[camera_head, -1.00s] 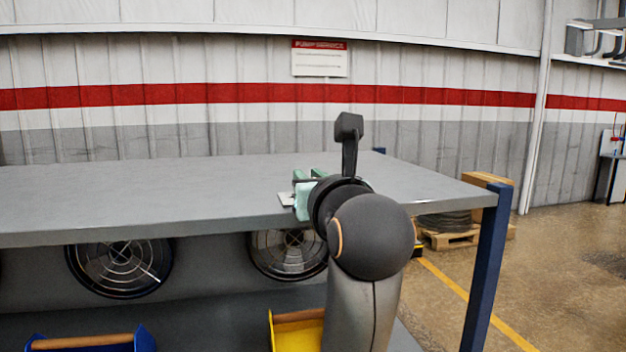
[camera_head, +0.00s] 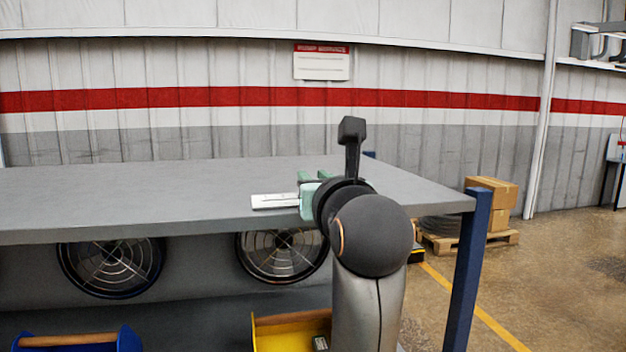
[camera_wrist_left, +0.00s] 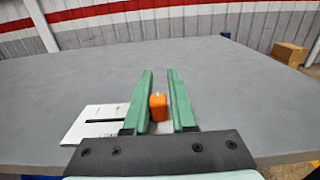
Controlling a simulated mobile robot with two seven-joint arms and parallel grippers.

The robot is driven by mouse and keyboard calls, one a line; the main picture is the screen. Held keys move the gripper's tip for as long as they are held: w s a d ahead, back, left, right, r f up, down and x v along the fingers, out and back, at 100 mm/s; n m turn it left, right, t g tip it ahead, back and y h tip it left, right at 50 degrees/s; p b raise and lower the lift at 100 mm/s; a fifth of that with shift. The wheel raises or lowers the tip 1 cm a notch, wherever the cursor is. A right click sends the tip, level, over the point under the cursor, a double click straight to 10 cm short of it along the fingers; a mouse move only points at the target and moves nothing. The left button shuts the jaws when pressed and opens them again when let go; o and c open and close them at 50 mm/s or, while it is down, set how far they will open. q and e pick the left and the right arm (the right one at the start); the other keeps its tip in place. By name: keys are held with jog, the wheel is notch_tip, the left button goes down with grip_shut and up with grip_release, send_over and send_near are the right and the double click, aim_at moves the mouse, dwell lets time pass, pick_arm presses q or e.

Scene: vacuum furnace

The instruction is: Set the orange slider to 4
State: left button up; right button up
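The white slider plate (camera_head: 272,201) lies on the grey table, its right part hidden behind my left gripper (camera_head: 312,182). In the left wrist view the plate (camera_wrist_left: 82,128) shows a dark slot to the left of the fingers. The orange slider (camera_wrist_left: 158,107) stands between the two green fingers of my left gripper (camera_wrist_left: 163,95). It sits close to the left finger, with a narrow gap towards the right finger, so the fingers look open around it. No scale number can be read. The slider is hidden in the head view. My right gripper is not in view.
The grey table top (camera_head: 130,190) is clear around the plate; its right edge and blue leg (camera_head: 468,270) are nearby. Below are a yellow tray (camera_head: 290,330), a blue tray (camera_head: 125,340) and round fans (camera_head: 283,256). Boxes (camera_head: 492,195) stand on a pallet behind.

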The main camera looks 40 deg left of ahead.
pick_arm(q)
jog(key=o, duration=0.4)
jog(key=shift+w+d, duration=0.1)
jog(key=shift+d, duration=0.1)
jog(key=shift+a, duration=0.1)
jog(key=shift+s+d, duration=0.2)
jog(key=shift+d, duration=0.05)
jog(key=b+v, duration=0.2)
jog(key=v, duration=1)
jog(key=shift+a, duration=0.1)
